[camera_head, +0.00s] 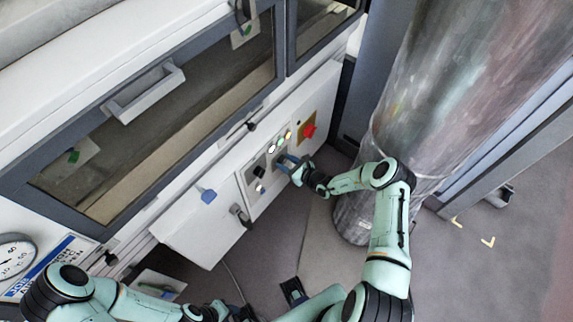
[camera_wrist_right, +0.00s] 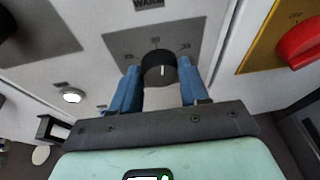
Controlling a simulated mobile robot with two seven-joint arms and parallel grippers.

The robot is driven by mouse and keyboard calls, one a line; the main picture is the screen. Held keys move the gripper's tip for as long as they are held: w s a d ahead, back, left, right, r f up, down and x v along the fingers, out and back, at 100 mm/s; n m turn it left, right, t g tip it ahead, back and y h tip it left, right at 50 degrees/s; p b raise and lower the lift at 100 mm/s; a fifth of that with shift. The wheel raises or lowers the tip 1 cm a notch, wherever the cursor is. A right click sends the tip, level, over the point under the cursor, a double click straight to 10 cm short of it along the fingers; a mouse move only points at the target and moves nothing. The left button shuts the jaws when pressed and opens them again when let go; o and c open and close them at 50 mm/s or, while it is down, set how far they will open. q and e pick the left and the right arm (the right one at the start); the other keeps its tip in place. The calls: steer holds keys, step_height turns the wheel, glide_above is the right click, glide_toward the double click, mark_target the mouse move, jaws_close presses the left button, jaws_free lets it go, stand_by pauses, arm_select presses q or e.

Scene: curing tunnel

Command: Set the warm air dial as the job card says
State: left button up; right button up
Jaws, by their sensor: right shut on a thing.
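The warm air dial (camera_wrist_right: 158,68) is a round black knob on a grey plate in the right wrist view. In the head view my right gripper (camera_head: 287,162) is at the control panel and hides the dial. My left gripper (camera_head: 218,312) shows only partly at the bottom edge.
A red knob (camera_wrist_right: 302,42) on a yellow plate is right of the dial. A round lit white button (camera_wrist_right: 71,95) is at the left. A large metal duct (camera_head: 440,90) stands to the right.

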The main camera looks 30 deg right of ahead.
steer(key=m+b, duration=0.1)
steer(key=m+y+b, duration=0.1)
steer(key=shift+w+d+f+m, duration=0.1)
steer(key=shift+d+f+m, duration=0.1)
steer(key=shift+m, duration=0.1)
steer(key=m+y+b, duration=0.1)
steer(key=m+b, duration=0.1)
steer(key=b, duration=0.1)
steer(key=shift+d+g+y, duration=0.15)
steer(key=shift+g+y, duration=0.15)
steer(key=shift+g, duration=0.1)
arm_select(q)
step_height(320, 180, down, 7)
steer(key=s+b, duration=0.1)
steer(key=b, duration=0.1)
steer(key=shift+f, duration=0.2)
arm_select(e)
steer(key=shift+w+d+r+m+y, duration=0.1)
steer(key=shift+m+y, duration=0.25)
steer(key=shift+m, duration=0.35)
steer(key=shift+w+m+y, duration=0.1)
steer(key=shift+m+y, duration=0.25)
steer(key=shift+m, duration=0.35)
steer(key=o, duration=1.1)
steer(key=shift+c, duration=0.2)
steer(key=shift+s, duration=0.1)
